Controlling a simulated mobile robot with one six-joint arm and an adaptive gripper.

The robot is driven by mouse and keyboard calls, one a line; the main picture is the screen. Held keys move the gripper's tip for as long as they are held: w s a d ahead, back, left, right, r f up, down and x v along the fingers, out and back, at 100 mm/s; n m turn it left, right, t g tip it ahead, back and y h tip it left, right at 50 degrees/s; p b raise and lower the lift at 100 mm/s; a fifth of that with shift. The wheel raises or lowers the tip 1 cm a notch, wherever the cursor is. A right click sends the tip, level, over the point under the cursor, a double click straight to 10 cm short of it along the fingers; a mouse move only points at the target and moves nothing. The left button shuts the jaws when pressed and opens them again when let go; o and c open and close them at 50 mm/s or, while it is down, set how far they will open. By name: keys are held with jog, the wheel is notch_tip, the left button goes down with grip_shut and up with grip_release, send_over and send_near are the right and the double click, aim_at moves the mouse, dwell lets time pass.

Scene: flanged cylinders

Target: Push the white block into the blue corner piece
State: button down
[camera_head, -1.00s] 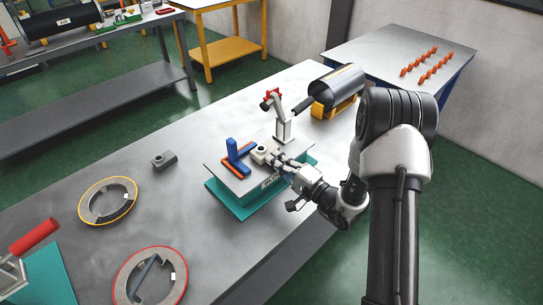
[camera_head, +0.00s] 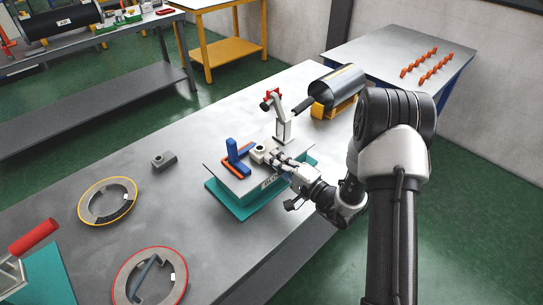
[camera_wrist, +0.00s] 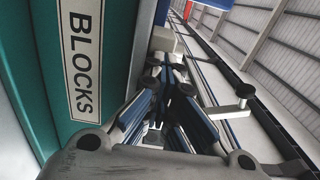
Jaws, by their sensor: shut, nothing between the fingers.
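The white block (camera_head: 261,152) sits on top of the teal-based stand (camera_head: 236,202), near its middle. The blue corner piece (camera_head: 236,158) stands on the same top, just left of the block, with an orange strip along it. My gripper (camera_head: 275,158) is shut and empty, with its fingertips at the block's right side; I cannot tell if they touch. In the wrist view, my gripper's fingers (camera_wrist: 170,85) point towards the pale block (camera_wrist: 163,39), and the stand's side with its "BLOCKS" label (camera_wrist: 80,55) fills the left.
A white clamp arm with a red part (camera_head: 283,120) rises behind the block at the stand's back edge. A small grey block (camera_head: 164,160) and two rings (camera_head: 107,201) lie on the table to the left.

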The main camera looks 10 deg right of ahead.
jog(key=shift+a+f, duration=0.1)
jog(key=shift+f, duration=0.2)
jog(key=shift+s+d+f, duration=0.1)
jog(key=shift+s+d, duration=0.2)
jog(key=shift+s, duration=0.1)
jog(key=v, duration=0.2)
jog(key=b+v, duration=0.1)
jog(key=shift+s+d+r, duration=0.2)
jog(key=shift+s+d, duration=0.1)
jog(key=shift+a+r, duration=0.1)
jog(key=shift+r, duration=0.05)
